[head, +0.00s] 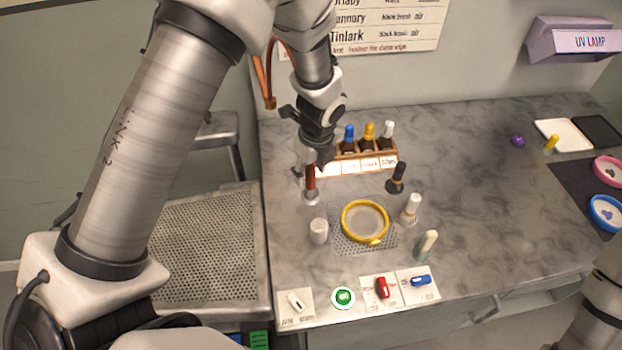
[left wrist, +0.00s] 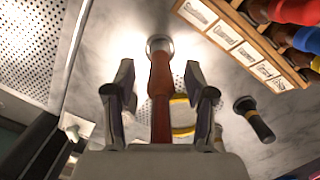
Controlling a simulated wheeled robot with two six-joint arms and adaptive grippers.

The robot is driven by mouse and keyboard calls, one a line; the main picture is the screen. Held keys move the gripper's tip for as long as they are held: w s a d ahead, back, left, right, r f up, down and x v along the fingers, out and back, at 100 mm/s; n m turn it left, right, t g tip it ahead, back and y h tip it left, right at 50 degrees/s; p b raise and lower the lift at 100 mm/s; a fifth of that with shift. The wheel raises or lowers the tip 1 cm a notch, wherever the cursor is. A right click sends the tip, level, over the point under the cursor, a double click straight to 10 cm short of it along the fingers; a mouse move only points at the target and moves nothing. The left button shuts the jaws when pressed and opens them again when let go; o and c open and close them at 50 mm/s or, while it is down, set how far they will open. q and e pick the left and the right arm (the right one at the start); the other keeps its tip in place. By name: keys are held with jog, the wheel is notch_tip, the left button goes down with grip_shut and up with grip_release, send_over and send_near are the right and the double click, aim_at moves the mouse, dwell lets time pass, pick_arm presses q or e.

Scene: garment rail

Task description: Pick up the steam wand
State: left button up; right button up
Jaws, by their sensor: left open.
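I cannot make out a clear steam wand. An upright slim item with a red-brown handle (head: 310,180) and a round pale base stands on the grey table, at the left end of the bottle rack. My left gripper (head: 309,160) is just above it, pointing down. In the left wrist view my open left gripper (left wrist: 160,72) has one finger on each side of the red-brown handle (left wrist: 161,100), with gaps showing on both sides. The base lies beyond the fingertips. My right gripper is out of view; only part of my right arm shows at lower right.
A wooden rack (head: 352,168) with blue, yellow and white-topped bottles stands close behind. Several small items lie on cards along the front edge. The table's right-middle is clear.

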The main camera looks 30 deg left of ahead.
aim_at(310, 177)
pick_arm(q)
notch_tip(310, 177, down, 3)
jog(key=shift+w+a+f, duration=0.1)
jog(key=shift+w+a, duration=0.05)
grip_shut()
notch_tip(310, 177, up, 10)
jog(key=shift+r+b, duration=0.1)
jog(key=shift+b, duration=0.2)
jog(key=shift+w, duration=0.1)
